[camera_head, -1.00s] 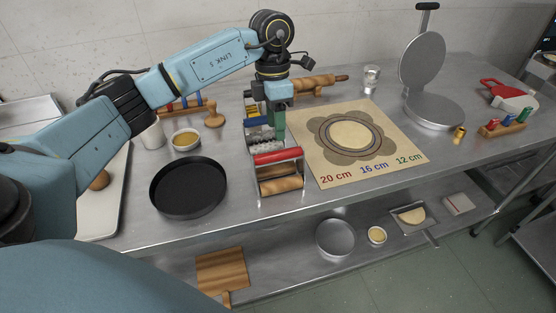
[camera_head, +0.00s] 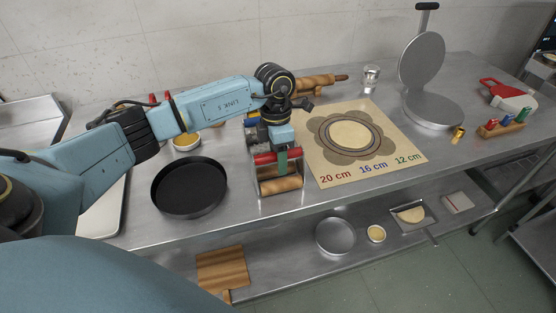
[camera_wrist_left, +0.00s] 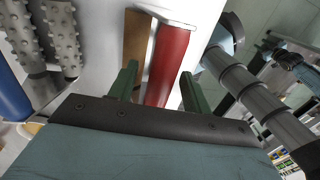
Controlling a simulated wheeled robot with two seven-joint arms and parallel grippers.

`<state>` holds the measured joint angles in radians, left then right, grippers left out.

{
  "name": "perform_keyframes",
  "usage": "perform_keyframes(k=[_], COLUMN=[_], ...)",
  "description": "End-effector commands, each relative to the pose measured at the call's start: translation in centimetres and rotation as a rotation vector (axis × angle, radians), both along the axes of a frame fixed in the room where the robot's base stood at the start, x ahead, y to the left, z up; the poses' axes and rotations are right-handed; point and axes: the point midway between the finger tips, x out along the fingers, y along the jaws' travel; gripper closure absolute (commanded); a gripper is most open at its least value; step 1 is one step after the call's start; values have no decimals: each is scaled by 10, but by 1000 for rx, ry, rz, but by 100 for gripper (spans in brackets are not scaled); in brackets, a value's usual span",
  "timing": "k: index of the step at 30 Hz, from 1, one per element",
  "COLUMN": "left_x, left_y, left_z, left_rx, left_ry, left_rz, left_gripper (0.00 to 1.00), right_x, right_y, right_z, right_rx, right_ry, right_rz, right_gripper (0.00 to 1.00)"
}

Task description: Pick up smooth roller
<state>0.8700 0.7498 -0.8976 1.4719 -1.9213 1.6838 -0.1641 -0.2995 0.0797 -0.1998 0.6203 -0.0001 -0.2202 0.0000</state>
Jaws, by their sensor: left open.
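The smooth roller, with a red handle (camera_head: 265,158) and a wooden cylinder (camera_head: 280,186), sits in a holder near the table's front edge. My left gripper (camera_head: 283,160) points down over it. In the left wrist view the red handle (camera_wrist_left: 170,58) runs between the two green fingers of the open gripper (camera_wrist_left: 158,80), with gaps visible on both sides. The gripper is not closed on it. My left wrist hides part of the holder in the head view. My right gripper is not in view.
Studded metal rollers (camera_wrist_left: 60,35) stand close beside, in the left wrist view. A black pan (camera_head: 188,188) lies to the left. A marked mat (camera_head: 400,145) with dough is to the right. A wooden rolling pin (camera_head: 317,83) lies behind.

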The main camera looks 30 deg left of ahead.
Motion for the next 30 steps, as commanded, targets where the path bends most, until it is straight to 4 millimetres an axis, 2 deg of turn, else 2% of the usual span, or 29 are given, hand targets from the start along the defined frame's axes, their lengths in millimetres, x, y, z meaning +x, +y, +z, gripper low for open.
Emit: perform_keyframes(k=[2,12,23,26,30], left_x=[0,0,1,2,2], left_y=[0,0,0,1,0], left_z=[0,1,5,17,45], left_rx=[0,0,0,-1,-2], left_ry=[0,0,-3,-6,-8], left_rz=[0,1,1,2,0], left_gripper=[56,100,100,100,100], right_x=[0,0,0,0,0], right_y=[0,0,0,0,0], right_z=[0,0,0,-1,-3], right_rx=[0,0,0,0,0], right_ry=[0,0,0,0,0], right_rz=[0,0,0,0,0], right_gripper=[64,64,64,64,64])
